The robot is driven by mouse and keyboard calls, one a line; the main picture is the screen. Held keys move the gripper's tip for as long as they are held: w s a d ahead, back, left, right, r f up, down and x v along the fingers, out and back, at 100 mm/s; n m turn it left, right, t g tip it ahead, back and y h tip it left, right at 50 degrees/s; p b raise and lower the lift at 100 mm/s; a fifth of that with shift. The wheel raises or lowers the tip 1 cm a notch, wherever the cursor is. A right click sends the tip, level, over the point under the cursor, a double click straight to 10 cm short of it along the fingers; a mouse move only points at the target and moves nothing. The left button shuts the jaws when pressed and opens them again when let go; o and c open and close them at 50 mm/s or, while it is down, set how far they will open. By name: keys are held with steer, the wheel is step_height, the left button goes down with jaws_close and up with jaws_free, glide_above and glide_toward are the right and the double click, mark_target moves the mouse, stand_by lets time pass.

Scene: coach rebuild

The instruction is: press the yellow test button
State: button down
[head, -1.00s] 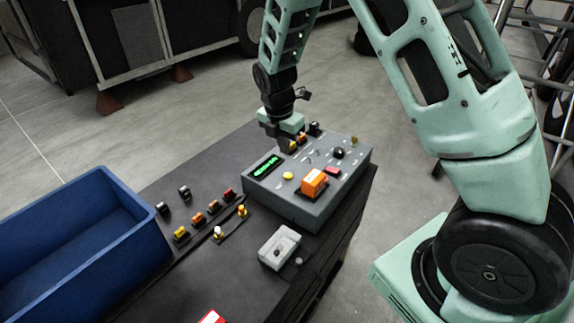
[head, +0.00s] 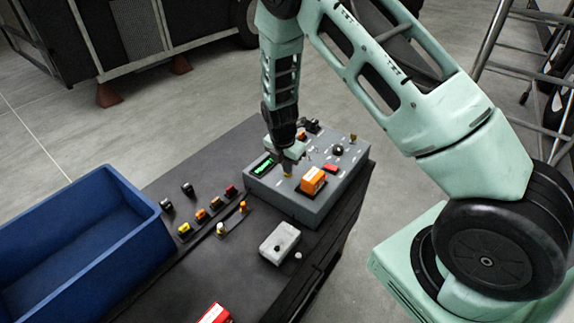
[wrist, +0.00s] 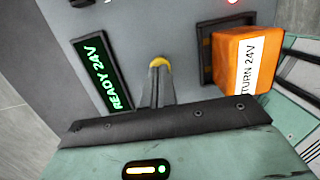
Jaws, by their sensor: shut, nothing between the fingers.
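The yellow test button (wrist: 159,62) is a small round cap on the sloped grey control box (head: 308,203). In the wrist view it shows just past my fingertips, partly hidden by them. In the head view my gripper (head: 287,172) is over the box, and the button is mostly hidden at the fingertips. My gripper (wrist: 158,72) is shut and empty, its tips pointing at the button. I cannot tell whether they touch it. A green display (wrist: 103,76) reading READY 24V is left of the button.
A blue bin (head: 140,199) stands at the left of the dark bench. Several small coloured parts, a grey box (head: 279,243) and a red item (head: 214,314) lie on it.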

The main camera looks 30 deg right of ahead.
mark_target(286, 175)
steer(key=shift+s+f+b, duration=0.1)
steer(key=shift+f+b, duration=0.8)
steer(key=shift+s+f, duration=0.1)
steer(key=shift+f, duration=0.05)
steer(key=r+p, duration=0.2)
steer(key=r, duration=0.1)
steer(key=r+p, duration=0.1)
steer(key=r, duration=0.1)
steer(key=shift+a+r+p, duration=0.2)
steer(key=shift+a+p, duration=0.1)
steer(key=shift+a, duration=0.1)
steer(key=shift+r+b, duration=0.25)
steer(key=shift+b, duration=0.55)
step_height(286, 175, up, 9)
steer(key=a+b, duration=0.1)
steer(key=b, duration=0.1)
steer(key=shift+s+b, duration=0.2)
steer(key=shift+b, duration=0.1)
steer(key=shift+f, duration=0.15)
